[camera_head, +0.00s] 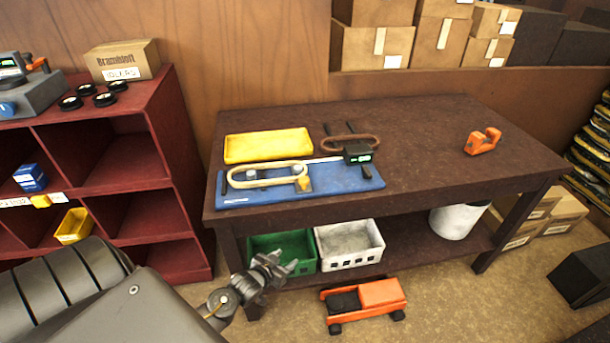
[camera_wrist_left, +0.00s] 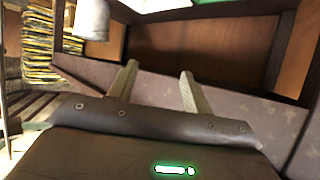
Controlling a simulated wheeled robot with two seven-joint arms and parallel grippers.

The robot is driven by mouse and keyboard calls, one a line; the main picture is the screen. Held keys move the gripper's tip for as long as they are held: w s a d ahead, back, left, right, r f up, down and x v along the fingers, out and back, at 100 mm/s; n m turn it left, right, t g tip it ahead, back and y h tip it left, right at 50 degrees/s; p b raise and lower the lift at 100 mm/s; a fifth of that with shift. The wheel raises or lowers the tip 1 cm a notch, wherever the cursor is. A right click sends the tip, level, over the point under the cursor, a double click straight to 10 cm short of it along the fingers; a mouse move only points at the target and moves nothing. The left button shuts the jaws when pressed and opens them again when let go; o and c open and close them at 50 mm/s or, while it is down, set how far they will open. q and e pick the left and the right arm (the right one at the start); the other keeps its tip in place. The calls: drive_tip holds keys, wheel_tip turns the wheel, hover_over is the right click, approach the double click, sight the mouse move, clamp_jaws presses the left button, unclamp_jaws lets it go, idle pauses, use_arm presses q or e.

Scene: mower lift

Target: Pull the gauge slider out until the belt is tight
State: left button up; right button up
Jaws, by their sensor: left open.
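The blue gauge board (camera_head: 345,186) lies on the brown workbench, towards its left end. A pale yellow belt (camera_head: 268,164) forms a long loop on it, around small round posts. A metal rod runs right from the loop to a black unit (camera_head: 357,149) with a green display; I cannot tell which part is the slider. My left gripper (camera_head: 284,268) is open and empty, below the bench's front edge and apart from the gauge. Its two spread fingers show in the left wrist view (camera_wrist_left: 158,80).
A yellow tray (camera_head: 268,146) and a brown belt loop (camera_head: 350,142) lie behind the board. An orange tape dispenser (camera_head: 483,141) stands right on the workbench (camera_head: 430,150). Green (camera_head: 283,252) and white (camera_head: 349,246) crates are below. An orange jack (camera_head: 364,302) is on the floor.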

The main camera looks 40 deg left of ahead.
use_arm(q)
drive_tip(key=w+a+r+t, duration=0.1)
drive_tip(key=w+r+t, duration=0.2)
drive_tip(key=r, duration=1)
drive_tip(key=t+p, duration=0.1)
drive_tip(key=t, duration=0.1)
approach(301, 184)
drive_tip(key=w, duration=0.5)
drive_tip(key=w+p, duration=0.1)
drive_tip(key=w, duration=0.5)
drive_tip(key=shift+w+a+f+p, duration=0.1)
drive_tip(key=shift+w+a+p, duration=0.2)
drive_tip(key=shift+w+p, duration=0.1)
drive_tip(key=shift+s, duration=0.1)
drive_tip(key=shift+c, duration=0.2)
